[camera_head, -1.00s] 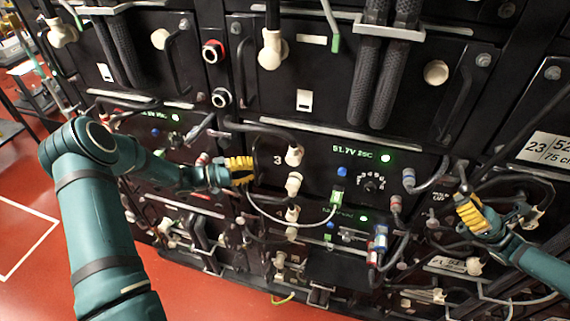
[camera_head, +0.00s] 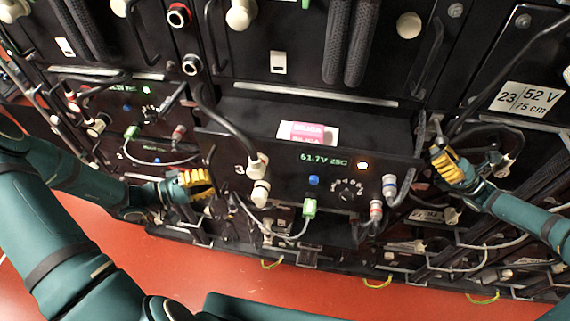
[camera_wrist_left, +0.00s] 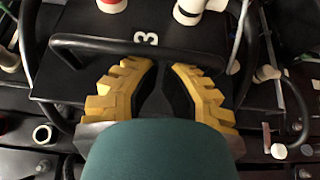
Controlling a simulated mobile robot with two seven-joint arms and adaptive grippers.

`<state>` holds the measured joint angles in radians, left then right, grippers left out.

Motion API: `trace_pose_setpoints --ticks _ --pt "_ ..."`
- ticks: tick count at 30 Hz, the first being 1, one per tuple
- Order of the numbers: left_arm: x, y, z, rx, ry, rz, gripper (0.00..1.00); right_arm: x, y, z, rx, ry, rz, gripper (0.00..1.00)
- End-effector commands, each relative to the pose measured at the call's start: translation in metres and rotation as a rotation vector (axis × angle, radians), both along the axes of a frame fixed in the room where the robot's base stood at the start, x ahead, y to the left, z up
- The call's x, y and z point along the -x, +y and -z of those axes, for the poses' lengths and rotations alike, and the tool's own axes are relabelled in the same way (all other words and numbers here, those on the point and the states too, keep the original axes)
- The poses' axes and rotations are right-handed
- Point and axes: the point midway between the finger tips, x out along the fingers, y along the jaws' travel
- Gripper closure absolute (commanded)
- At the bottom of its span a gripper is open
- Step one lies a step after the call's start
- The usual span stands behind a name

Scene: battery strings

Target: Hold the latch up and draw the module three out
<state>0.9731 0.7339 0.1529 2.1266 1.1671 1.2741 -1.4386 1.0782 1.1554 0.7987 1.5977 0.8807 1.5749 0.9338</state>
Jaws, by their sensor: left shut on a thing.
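Module three (camera_head: 285,180) is a black drawer marked 3, with a 51.7V 25C display and an orange lamp. It stands forward of its neighbours and part of its top shows. My left gripper (camera_head: 208,184) is at the module's left edge. In the left wrist view its yellow fingers (camera_wrist_left: 163,75) are shut on the black bar handle (camera_wrist_left: 130,46). My right gripper (camera_head: 437,160) is at the module's right side, by the small latch (camera_head: 437,128). Its fingertips are too small to tell whether they grip the latch.
A pink and white silica packet (camera_head: 308,133) lies on the module's top. A black cable (camera_head: 228,125) runs down to the white connector (camera_head: 258,167). A green plug (camera_head: 309,208) with a pale wire and blue and red connectors (camera_head: 389,185) are on the front. Red floor (camera_head: 200,262) lies below.

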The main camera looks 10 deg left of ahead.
Motion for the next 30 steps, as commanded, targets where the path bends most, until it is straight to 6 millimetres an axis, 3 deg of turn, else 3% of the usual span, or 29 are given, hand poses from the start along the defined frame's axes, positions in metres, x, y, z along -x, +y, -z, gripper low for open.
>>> trace_pose_setpoints --ticks 14,30 --pt "0.006 0.003 0.0 0.003 0.003 0.007 1.0 0.0 0.001 -0.001 -0.001 -0.002 -0.001 1.0" --pt "0.045 0.079 0.001 -0.001 0.003 0.0 1.0 0.0 0.001 -0.002 -0.001 -0.003 -0.002 1.0"
